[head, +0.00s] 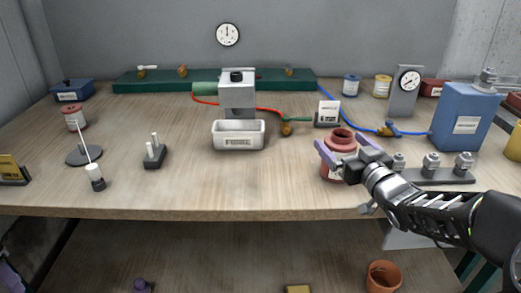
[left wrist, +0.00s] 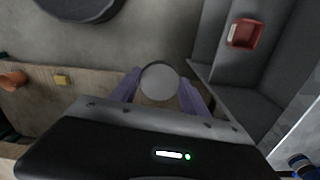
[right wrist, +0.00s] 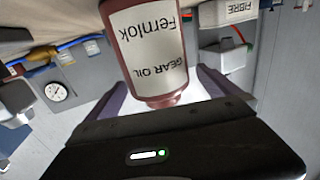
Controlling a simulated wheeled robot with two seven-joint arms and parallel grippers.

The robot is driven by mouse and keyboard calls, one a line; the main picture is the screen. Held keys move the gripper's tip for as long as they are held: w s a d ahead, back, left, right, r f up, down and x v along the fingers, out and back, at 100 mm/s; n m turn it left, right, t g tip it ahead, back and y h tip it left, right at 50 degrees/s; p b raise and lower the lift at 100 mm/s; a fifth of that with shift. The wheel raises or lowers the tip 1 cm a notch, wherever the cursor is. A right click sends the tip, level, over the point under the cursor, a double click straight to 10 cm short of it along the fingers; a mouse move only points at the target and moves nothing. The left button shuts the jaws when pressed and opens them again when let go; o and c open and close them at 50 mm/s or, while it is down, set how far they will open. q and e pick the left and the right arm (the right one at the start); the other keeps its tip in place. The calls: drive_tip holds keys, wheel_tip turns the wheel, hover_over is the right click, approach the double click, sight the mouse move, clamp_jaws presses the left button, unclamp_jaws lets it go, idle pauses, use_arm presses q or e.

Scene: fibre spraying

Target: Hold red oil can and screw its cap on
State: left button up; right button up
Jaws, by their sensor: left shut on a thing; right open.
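The red oil can (head: 334,168) stands upright near the front right of the workbench, its round top open with a dark hole. My right gripper (head: 343,152) is at the can, with its purple fingers spread on either side of it. In the right wrist view the can (right wrist: 150,50) with its "GEAR OIL" label shows upside down between the open fingers. In the left wrist view my left gripper (left wrist: 160,90) is shut on a round grey disc (left wrist: 160,80), which looks like a cap. In the head view the left gripper does not show clearly.
A row of metal fittings on a dark strip (head: 440,177) stands just right of the can. A blue canister (head: 465,115) and a gauge (head: 408,82) stand behind it. A white bin (head: 239,135) sits mid-bench. The front middle of the bench is clear.

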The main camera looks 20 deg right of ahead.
use_arm(q)
drive_tip(key=shift+r, duration=0.1)
use_arm(e)
drive_tip(key=w, duration=0.4)
drive_tip(key=shift+d, duration=0.1)
idle(0.3)
drive_tip(key=shift+r, duration=0.1)
drive_tip(key=c, duration=1.9)
drive_tip(key=shift+r, duration=0.15)
